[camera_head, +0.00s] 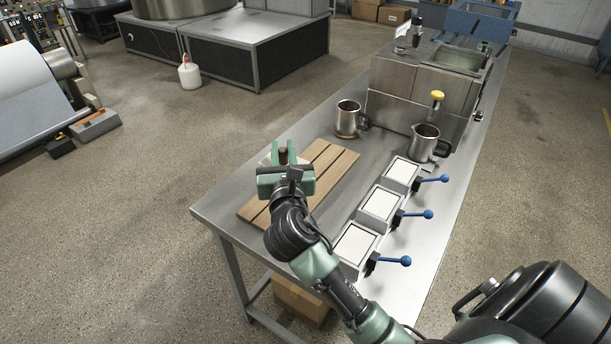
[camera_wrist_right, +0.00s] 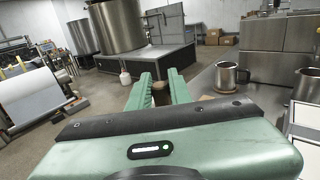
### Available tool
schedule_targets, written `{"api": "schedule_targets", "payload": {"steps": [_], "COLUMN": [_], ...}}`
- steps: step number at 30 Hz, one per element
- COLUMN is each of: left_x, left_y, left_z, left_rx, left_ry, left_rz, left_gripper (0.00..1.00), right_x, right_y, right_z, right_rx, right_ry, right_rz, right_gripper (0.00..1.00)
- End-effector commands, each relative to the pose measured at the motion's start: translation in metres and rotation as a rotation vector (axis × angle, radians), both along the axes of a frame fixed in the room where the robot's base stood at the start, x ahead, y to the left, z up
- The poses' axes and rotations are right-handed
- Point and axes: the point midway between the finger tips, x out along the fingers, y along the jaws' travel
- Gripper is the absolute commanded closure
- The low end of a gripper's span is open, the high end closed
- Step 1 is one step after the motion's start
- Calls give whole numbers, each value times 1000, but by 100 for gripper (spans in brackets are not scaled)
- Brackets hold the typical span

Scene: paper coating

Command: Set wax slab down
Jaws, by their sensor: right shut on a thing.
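My right gripper (camera_head: 284,155) is over the far left part of a slatted wooden rack (camera_head: 328,160) on the steel table. Its green fingers are shut on a short brown peg-like part, which also shows between the fingers in the right wrist view (camera_wrist_right: 160,88). A pale edge, likely the wax slab (camera_head: 266,160), shows beside the fingers; the gripper hides most of it. I cannot tell whether the slab touches the rack. My left gripper is not in view.
Three square molds with white faces (camera_head: 381,204) and blue-knobbed levers stand in a row right of the rack. Two steel jugs (camera_head: 348,118) (camera_head: 423,143) stand beyond, before a steel machine (camera_head: 419,95). The rack's near and right slats look bare.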

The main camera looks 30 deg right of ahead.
Motion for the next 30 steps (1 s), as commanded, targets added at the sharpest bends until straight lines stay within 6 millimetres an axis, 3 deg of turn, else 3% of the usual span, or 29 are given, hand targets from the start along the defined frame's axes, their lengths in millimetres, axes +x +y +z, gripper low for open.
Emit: {"api": "schedule_targets", "payload": {"steps": [3,7,16,21,30], "left_x": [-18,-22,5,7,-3], "left_y": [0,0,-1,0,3], "left_z": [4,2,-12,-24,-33], "left_rx": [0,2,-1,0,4], "left_ry": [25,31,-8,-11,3], "left_rz": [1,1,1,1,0], "left_gripper": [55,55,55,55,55], "right_x": [20,27,26,26,26], "right_y": [-3,-4,-4,-3,-3], "right_z": [18,12,-66,-109,-141], "right_rx": [1,0,-3,-4,-3], "right_ry": [-3,2,6,3,-1], "right_rz": [-18,-24,-25,-22,-22], "right_gripper": [100,100,100,100,100]}}
